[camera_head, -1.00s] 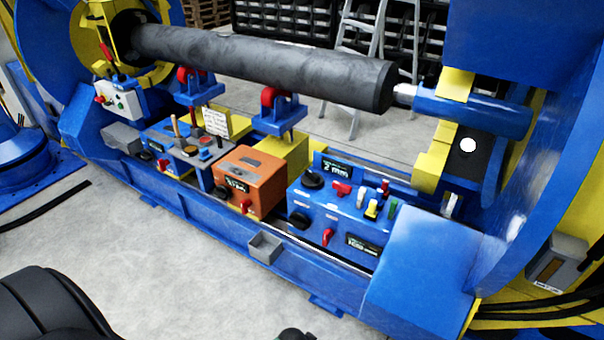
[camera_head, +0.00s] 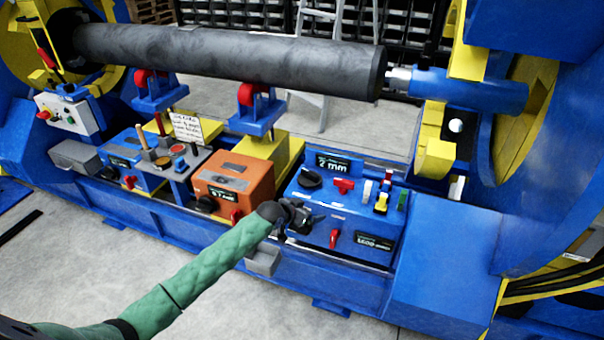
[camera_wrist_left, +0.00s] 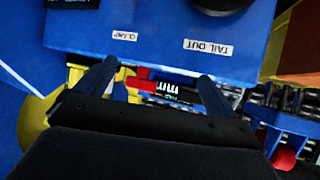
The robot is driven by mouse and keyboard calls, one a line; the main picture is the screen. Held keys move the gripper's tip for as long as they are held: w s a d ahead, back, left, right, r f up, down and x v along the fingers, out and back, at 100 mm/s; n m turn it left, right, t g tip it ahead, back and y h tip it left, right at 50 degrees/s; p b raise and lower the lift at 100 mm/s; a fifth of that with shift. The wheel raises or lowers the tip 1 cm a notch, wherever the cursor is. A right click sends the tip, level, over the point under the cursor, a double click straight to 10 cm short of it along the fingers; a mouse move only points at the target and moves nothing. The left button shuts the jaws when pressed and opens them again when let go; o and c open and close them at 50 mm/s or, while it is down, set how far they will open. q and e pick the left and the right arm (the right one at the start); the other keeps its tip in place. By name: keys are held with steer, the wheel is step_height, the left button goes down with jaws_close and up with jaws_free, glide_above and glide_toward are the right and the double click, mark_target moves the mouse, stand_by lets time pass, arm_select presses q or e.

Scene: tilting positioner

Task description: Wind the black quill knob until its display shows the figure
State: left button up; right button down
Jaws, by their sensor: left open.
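The blue control box (camera_head: 350,212) stands at the front of the machine. A black round knob (camera_head: 310,179) is on its top, left of a red T-handle (camera_head: 343,186). The display (camera_head: 333,165) behind them reads 2 mm. My left gripper (camera_head: 296,216) overlaps the box's front left corner; contact cannot be told. In the left wrist view its fingers (camera_wrist_left: 157,75) are open, with the red handle and a display (camera_wrist_left: 178,92) seen between or past them. A black knob (camera_wrist_left: 220,5) is cut off at the top edge; I cannot tell which knob it is. My right gripper is not in view.
An orange box (camera_head: 233,185) stands left of the blue box. A red knob (camera_head: 334,238) and a second display (camera_head: 374,241) are on the front face. Colored switches (camera_head: 382,202) stand at right. A dark shaft (camera_head: 230,55) spans above.

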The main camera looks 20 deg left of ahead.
arm_select(q)
steer(key=t, duration=0.2)
glide_toward(309, 173)
steer(key=x, duration=0.3)
steer(key=shift+a+f, duration=0.1)
steer(key=shift+a, duration=0.05)
steer(key=shift+w, duration=0.2)
steer(key=p+x, duration=0.1)
steer(key=x, duration=0.5)
steer(key=shift+w, duration=0.15)
steer(key=shift+w+d+f, duration=0.3)
steer(key=shift+w+f, duration=0.05)
steer(key=shift+w, duration=0.15)
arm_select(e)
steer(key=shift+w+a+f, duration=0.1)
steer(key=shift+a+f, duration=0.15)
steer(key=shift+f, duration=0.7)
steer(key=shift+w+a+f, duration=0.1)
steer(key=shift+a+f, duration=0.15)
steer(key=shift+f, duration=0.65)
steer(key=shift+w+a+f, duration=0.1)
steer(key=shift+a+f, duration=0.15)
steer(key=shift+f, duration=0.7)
